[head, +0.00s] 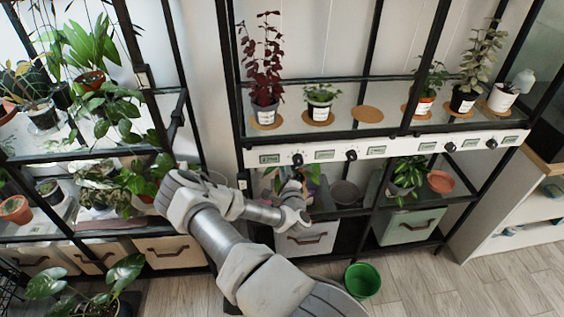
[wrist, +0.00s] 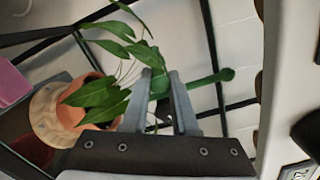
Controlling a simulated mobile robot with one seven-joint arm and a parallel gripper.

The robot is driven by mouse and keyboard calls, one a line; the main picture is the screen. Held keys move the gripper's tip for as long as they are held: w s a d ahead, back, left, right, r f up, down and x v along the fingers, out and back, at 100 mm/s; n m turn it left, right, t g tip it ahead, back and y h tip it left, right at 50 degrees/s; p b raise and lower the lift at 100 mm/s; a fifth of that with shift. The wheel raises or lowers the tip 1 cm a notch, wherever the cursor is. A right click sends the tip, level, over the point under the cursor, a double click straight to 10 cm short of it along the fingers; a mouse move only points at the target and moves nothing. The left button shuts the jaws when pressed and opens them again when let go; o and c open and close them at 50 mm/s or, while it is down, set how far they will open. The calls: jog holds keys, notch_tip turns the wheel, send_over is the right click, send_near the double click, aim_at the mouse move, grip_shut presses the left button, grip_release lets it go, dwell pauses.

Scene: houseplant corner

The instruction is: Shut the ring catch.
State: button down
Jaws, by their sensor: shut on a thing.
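The ring catch seems to be the green part (wrist: 207,80) in the wrist view, a slim arm with a rounded end that reaches right from between my fingers. My gripper (wrist: 160,78) is shut on it, and the fingers hide its middle. Whether the catch is closed cannot be told. A leafy plant (wrist: 100,98) in a terracotta pot (wrist: 93,88) stands beside it, left of my fingers. In the head view my gripper (head: 291,188) is at the middle shelf bay, with leaves around it, and the catch is too small to make out.
A white panel (head: 370,153) with knobs and labels runs just above my gripper. Potted plants stand on the shelf above it. A grey pot (head: 344,193) is to the right on the same shelf. A green bucket (head: 362,280) stands on the floor.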

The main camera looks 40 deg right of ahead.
jog(key=shift+d+y, duration=0.1)
jog(key=shift+y, duration=0.2)
jog(key=c, duration=0.7)
grip_release()
jog(key=shift+s, duration=0.1)
